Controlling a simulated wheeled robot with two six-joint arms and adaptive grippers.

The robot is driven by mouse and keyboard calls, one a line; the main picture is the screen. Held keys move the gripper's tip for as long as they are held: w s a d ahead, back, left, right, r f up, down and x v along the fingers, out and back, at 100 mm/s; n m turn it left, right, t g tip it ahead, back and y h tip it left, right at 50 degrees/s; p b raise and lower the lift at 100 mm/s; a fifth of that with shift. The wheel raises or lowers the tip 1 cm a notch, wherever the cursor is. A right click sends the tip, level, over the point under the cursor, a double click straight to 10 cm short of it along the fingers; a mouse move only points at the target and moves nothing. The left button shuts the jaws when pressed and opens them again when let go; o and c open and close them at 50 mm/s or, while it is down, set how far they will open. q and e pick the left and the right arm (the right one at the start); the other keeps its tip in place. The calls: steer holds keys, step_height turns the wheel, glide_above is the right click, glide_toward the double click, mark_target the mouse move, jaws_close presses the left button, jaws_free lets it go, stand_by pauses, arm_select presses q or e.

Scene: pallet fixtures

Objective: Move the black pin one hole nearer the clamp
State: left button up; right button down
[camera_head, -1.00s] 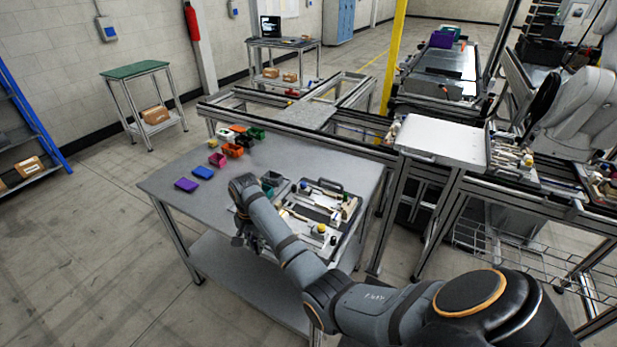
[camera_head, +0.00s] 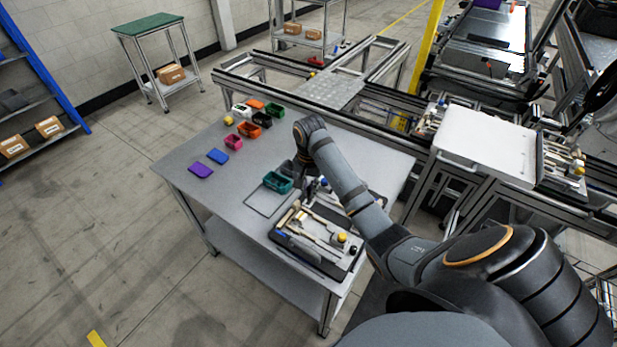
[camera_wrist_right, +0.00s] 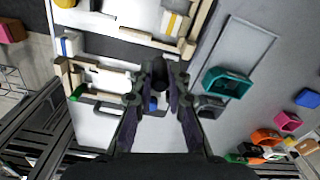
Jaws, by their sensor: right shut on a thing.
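The pallet fixture (camera_head: 290,243) sits on the grey table, a dark plate with light wooden bars, pale blocks and a yellow knob (camera_head: 341,237). My right gripper (camera_head: 311,186) is over its far end, partly hidden by its own arm. In the right wrist view the right gripper (camera_wrist_right: 160,78) is shut on a small dark cylinder, seemingly the black pin (camera_wrist_right: 158,68). The fixture's bars and pale blocks (camera_wrist_right: 110,80) lie below it. I cannot tell the holes or pick out the clamp. My left gripper is not in view.
A teal bin (camera_head: 278,182) stands close to my right gripper, also in the right wrist view (camera_wrist_right: 228,84). A thin outlined rectangle (camera_head: 268,198) lies beside it. Several coloured bins stand farther back. A purple tray (camera_head: 201,170) and blue tray (camera_head: 218,156) lie left. The table's left front is clear.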

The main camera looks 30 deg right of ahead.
steer(key=f+b, duration=0.3)
steer(key=f, duration=0.1)
steer(key=s+f+b, duration=0.1)
steer(key=f+b, duration=0.1)
steer(key=shift+a+b, duration=0.3)
steer(key=shift+a, duration=0.05)
steer(key=shift+f, duration=0.5)
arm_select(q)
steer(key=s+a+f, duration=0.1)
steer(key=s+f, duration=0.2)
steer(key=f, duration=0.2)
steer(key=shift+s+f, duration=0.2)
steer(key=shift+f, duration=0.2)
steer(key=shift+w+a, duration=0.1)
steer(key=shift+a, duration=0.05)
